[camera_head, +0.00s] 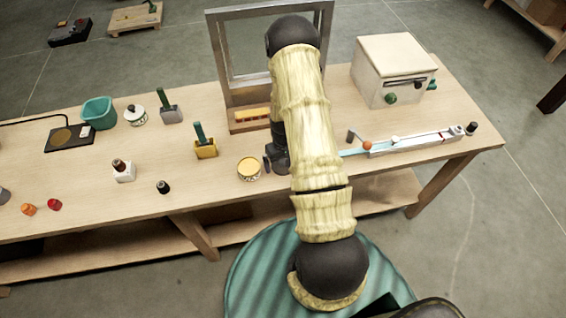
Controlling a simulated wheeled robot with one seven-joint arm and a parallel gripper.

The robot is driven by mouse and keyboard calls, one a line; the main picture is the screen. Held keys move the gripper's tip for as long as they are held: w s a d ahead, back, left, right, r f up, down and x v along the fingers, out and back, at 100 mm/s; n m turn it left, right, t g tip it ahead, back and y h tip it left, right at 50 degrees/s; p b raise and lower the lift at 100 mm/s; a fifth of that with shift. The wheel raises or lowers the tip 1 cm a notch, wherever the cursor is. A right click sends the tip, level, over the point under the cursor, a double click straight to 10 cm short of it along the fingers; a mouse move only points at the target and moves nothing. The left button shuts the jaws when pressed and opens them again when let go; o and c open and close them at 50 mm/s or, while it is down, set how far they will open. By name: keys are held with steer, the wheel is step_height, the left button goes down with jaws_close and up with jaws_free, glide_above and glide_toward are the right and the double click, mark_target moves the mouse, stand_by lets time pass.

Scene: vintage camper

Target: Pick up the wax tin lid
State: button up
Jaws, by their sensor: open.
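A small round tin (249,175) with a patterned pale side stands on the wooden table, near its front edge. Its flat yellow top (249,166) faces up; I cannot tell whether this is the lid or wax inside. My gripper (268,165) is low over the table just right of the tin, open. A narrow gap seems to separate it from the tin. My arm hides part of the gripper and the table behind it.
A yellow block with a green handle (205,146) stands left of the tin. A metal frame (231,60) rises behind my arm. A long white device (415,143) and a cream box (394,70) are at right. The table left of the tin is partly clear.

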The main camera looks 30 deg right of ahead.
mark_target(283, 161)
stand_by(0.4)
steer(key=c, duration=1.1)
steer(key=shift+o, duration=0.2)
steer(key=shift+r, duration=0.1)
step_height(283, 161, up, 10)
steer(key=b, duration=0.3)
